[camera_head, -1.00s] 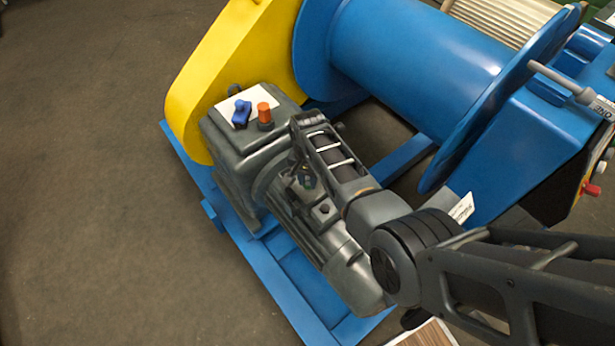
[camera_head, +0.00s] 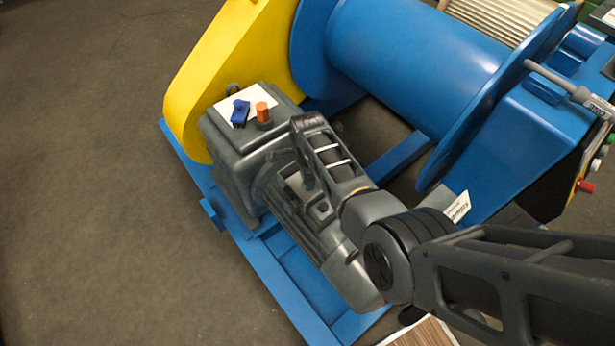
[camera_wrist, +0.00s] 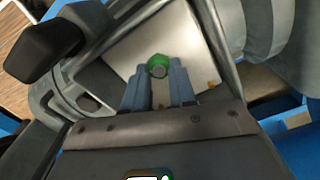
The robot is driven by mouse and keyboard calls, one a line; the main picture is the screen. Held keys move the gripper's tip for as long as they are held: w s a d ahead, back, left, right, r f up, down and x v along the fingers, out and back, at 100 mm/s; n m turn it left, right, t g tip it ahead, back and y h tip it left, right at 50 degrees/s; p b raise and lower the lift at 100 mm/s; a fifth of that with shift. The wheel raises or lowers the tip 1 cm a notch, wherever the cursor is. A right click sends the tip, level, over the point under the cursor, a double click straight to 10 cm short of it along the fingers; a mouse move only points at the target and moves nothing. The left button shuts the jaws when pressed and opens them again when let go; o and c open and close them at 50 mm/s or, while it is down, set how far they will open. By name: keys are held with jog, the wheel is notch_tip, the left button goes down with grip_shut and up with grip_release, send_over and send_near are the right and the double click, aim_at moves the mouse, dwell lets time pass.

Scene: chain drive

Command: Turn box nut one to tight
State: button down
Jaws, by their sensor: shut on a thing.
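Box nut one, a green hex nut (camera_wrist: 158,66) with a grey round centre, shows in the wrist view on a pale plate (camera_wrist: 150,45). My gripper (camera_wrist: 158,78) has its two blue-grey fingers on either side of the nut's near part and is shut on it. The far side of the nut stays visible past the fingertips.
A yellow chain guard (camera_head: 205,85) and a blue drum (camera_head: 405,65) stand behind. A dark knob (camera_wrist: 42,45) is close by in the wrist view. Open floor lies at left.

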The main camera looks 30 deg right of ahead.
jog(key=m, duration=0.6)
jog(key=shift+a+r, duration=0.1)
jog(key=m, duration=0.6)
jog(key=shift+s+a, duration=0.1)
jog(key=shift+m, duration=0.4)
jog(key=c, duration=0.9)
grip_release()
jog(key=shift+s, duration=0.1)
jog(key=shift+r+p, duration=1.05)
jog(key=shift+r, duration=2.85)
